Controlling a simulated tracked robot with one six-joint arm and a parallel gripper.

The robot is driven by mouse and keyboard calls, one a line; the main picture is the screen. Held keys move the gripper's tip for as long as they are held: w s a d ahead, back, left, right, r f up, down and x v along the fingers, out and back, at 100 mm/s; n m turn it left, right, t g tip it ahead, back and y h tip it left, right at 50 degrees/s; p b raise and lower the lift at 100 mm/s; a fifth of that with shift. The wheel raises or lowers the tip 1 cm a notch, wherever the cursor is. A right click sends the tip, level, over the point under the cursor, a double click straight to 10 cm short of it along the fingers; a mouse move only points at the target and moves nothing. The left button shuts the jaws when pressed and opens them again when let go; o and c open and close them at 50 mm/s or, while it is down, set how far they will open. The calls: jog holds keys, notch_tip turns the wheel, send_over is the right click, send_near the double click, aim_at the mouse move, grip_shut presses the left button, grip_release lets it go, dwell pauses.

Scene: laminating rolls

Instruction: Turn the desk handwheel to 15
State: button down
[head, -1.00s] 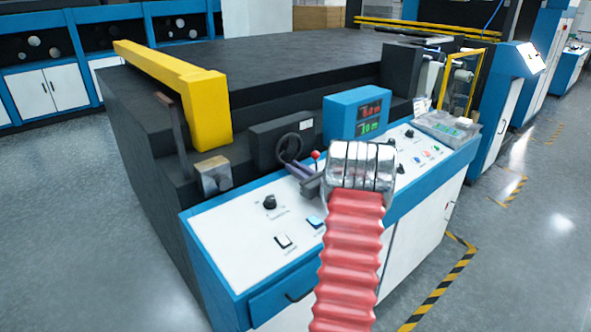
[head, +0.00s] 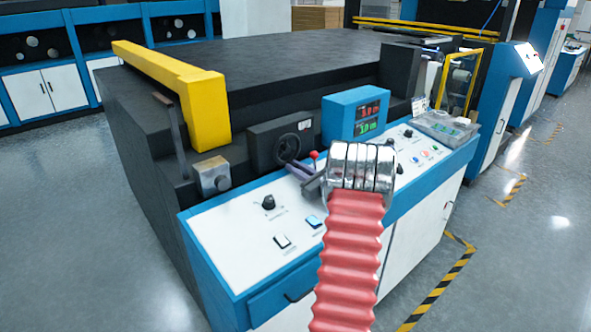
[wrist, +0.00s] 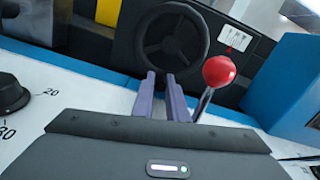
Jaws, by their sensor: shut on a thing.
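The black handwheel (head: 287,147) is mounted on a dark housing at the back of the blue and white desk. In the wrist view the handwheel (wrist: 172,45) faces me, with its spokes and hub showing. My gripper (head: 296,168) reaches it from the front. In the wrist view the purple fingers of my gripper (wrist: 160,76) are shut on the lower rim of the wheel, with the tips close together. The exact contact is partly hidden. A blue display box (head: 356,115) shows red and green digits, too small to read surely.
A red-ball lever (wrist: 219,71) stands just right of my fingers. A black dial knob (wrist: 12,92) marked 20 and 30 is to the left. Switches (head: 283,241) and a clear tray (head: 446,127) are on the desk. A yellow bar (head: 180,88) lies behind left.

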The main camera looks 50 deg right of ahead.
jog(key=c, duration=1.7)
grip_release()
jog(key=shift+c, duration=0.2)
